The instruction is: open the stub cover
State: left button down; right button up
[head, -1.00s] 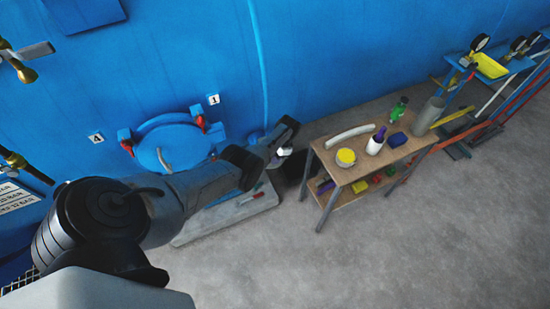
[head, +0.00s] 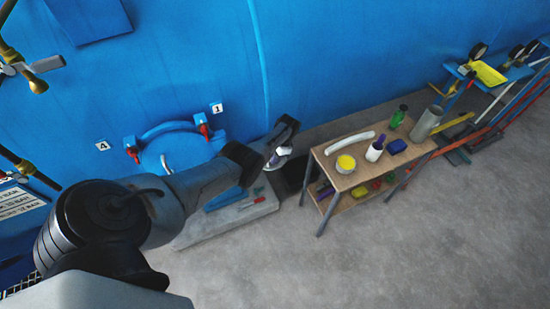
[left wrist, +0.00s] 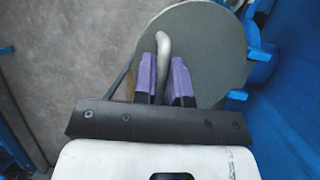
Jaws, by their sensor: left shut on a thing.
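In the left wrist view a flat grey disc (left wrist: 215,65), which looks like the stub cover, carries a bent pale handle (left wrist: 163,42). My left gripper (left wrist: 163,62) has its purple fingers on either side of this handle and is shut on it. In the head view the round blue stub (head: 182,150) is on the blue wall, with red-handled fittings (head: 204,129) at its rim. My left gripper (head: 271,162) is to the right of it there, partly hidden by my arm. How far the cover stands from the stub is unclear. My right gripper is not in view.
A wooden table (head: 334,181) with bottles, a tub and a pale curved piece stands at the right. A pale slab (head: 210,231) with small tools lies below my arm. Pipes and valves (head: 37,68) are at the left. The grey floor in front is clear.

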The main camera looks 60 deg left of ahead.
pick_arm(q)
jog(key=c, duration=1.3)
grip_release()
jog(key=shift+s+a, duration=0.1)
jog(key=shift+s, duration=0.05)
jog(key=shift+o, duration=0.5)
jog(key=shift+r, duration=0.1)
jog(key=shift+w+r, duration=0.25)
jog(key=shift+r, duration=0.1)
jog(key=p+v, duration=0.1)
jog(key=v, duration=1.2)
jog(key=shift+p, duration=0.35)
